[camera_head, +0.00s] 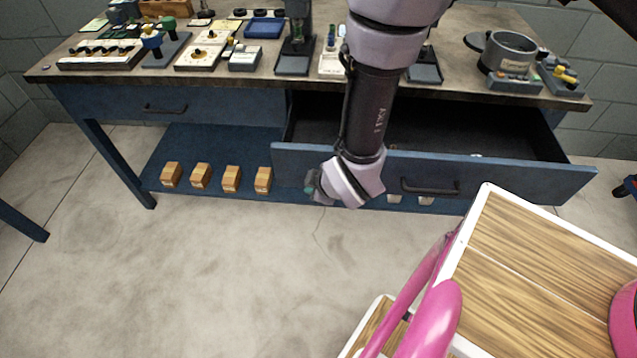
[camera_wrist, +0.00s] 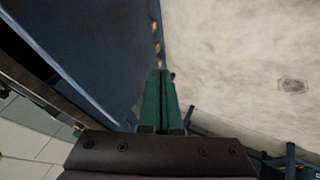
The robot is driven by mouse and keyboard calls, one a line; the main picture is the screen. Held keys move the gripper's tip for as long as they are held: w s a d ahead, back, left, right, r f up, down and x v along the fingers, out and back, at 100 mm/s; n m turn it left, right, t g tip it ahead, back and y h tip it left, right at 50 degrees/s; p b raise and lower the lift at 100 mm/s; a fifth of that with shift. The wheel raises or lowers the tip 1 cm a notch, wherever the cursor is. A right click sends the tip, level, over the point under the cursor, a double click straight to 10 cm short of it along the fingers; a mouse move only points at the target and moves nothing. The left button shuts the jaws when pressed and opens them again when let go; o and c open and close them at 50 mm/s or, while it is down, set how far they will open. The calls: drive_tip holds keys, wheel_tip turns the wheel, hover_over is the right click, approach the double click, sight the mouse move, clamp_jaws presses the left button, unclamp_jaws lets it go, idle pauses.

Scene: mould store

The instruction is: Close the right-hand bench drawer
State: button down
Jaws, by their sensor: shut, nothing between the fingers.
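The right-hand bench drawer (camera_head: 520,180) is pulled out, with its dark, mostly empty inside showing behind the blue front. Its dark bar handle (camera_head: 430,187) is on the front, right of my wrist. My gripper (camera_head: 312,188) is low in front of the drawer front's left part, pointing left; my arm hides part of the front. In the wrist view the green fingers (camera_wrist: 160,75) are together with nothing between them. A blue panel (camera_wrist: 75,45) lies to their left; I cannot tell whether they touch it.
The left drawer (camera_head: 200,105) is shut. Several wooden blocks (camera_head: 231,178) stand on the lower shelf (camera_head: 205,150). The bench top (camera_head: 300,85) carries several moulds and tools. A cart with a wooden top (camera_head: 540,255) and pink rails stands at the front right. The floor (camera_head: 230,260) at left is clear.

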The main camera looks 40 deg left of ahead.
drive_tip(key=w+a, duration=0.1)
drive_tip(key=w, duration=0.1)
drive_tip(key=w+a+f, duration=0.1)
drive_tip(key=a, duration=0.1)
drive_tip(key=shift+w, duration=0.35)
